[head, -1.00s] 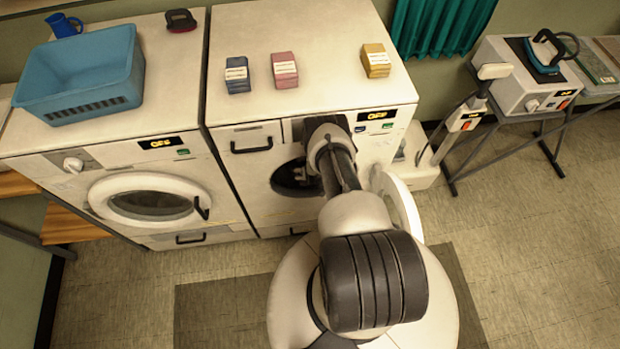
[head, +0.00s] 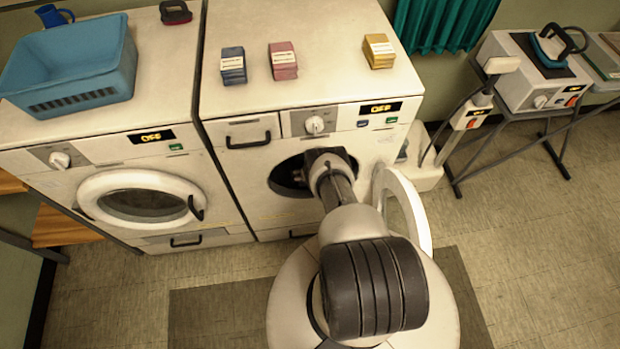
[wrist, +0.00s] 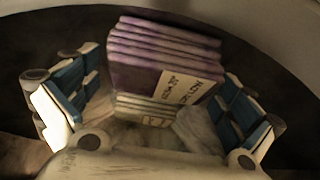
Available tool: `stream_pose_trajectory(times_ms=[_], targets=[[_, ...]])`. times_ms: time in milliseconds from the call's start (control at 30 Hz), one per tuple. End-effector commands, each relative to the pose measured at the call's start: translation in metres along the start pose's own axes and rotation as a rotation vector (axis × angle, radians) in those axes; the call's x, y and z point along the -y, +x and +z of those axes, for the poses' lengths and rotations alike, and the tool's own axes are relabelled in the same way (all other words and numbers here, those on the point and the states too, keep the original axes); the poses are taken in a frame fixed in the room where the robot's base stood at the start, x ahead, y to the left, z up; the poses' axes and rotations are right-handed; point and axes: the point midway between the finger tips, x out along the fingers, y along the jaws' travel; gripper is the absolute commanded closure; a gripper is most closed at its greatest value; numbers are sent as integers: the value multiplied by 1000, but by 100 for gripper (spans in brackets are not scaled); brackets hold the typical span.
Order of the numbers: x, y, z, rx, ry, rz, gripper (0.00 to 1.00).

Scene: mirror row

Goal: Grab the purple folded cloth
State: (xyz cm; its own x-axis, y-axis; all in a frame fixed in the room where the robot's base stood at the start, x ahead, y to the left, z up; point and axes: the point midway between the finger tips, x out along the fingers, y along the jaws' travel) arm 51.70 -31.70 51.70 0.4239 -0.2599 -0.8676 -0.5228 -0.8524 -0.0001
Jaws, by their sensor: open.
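The purple folded cloth (wrist: 165,52) shows in the wrist view as a layered stack with a pale lettered label on its front. It lies inside the dark drum of the right-hand machine (head: 286,175). My gripper (wrist: 160,108) is open, with its blue-padded fingers spread to the left and right. The cloth is ahead of the fingers and partly between them in the picture; I cannot tell whether they touch it. In the head view my arm reaches into the open round door opening, and the gripper and cloth are hidden there.
The open white door (head: 404,212) stands right of my arm. The left machine's door (head: 140,203) is shut. An ironing station (head: 533,75) is at the right.

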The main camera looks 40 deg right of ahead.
Motion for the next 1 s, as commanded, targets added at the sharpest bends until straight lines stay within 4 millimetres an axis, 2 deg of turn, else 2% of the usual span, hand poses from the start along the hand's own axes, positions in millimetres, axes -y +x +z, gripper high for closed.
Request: stream_pose_trajectory(times_ms=[133, 600, 867, 1000], targets=[[0, -1, 0, 0, 0, 0, 1], [0, -1, 0, 0, 0, 0, 33], [0, -1, -1, -1, 0, 0, 34], [2, -4, -8, -1, -1, -1, 34]])
